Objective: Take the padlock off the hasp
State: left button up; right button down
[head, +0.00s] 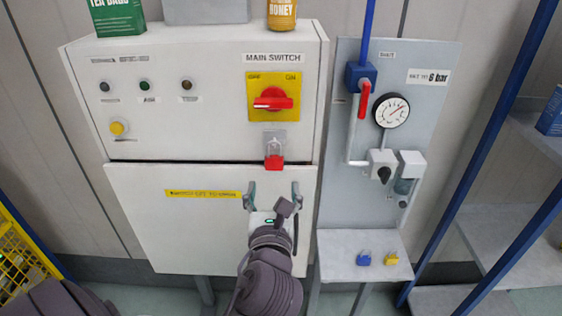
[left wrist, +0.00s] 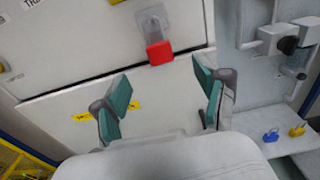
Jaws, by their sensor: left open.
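A red padlock (head: 274,161) hangs from the grey hasp (head: 274,141) below the yellow main switch plate. In the left wrist view the padlock (left wrist: 160,53) hangs under the hasp (left wrist: 152,22), above and between my fingers. My left gripper (head: 271,190) is open and empty, in front of the lower white panel and below the padlock, apart from it. Its green-padded fingers (left wrist: 163,100) stand wide apart in the left wrist view. The padlock's shackle is too small to make out clearly. My right gripper is not in view.
The main switch (head: 273,99) has a red handle lying level. A blue padlock (head: 363,259) and a yellow padlock (head: 391,258) lie on the small grey shelf (head: 340,243) at right. A valve panel (head: 430,110) stands right of the cabinet. Blue posts (head: 515,85) stand farther right.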

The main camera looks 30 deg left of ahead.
aim_at(274, 160)
pick_arm(q)
jog(key=p+x, duration=0.1)
jog(key=x, duration=0.4)
jog(key=shift+w+p, duration=0.3)
jog(key=shift+w, duration=0.1)
jog(key=x, duration=0.1)
jog(key=p+x, duration=0.1)
jog(key=x, duration=0.1)
jog(key=p+x, duration=0.1)
jog(key=shift+w+a+r, duration=0.2)
jog(key=shift+a+r, duration=0.15)
jog(key=shift+a, duration=0.15)
jog(key=shift+w+a+f, duration=0.15)
jog(key=shift+w+a, duration=0.05)
jog(key=shift+w, duration=0.15)
jog(key=shift+s, duration=0.1)
jog(key=shift+c, duration=0.2)
jog(key=shift+d, duration=0.1)
jog(key=shift+c, duration=1.2)
jog(key=c, duration=1)
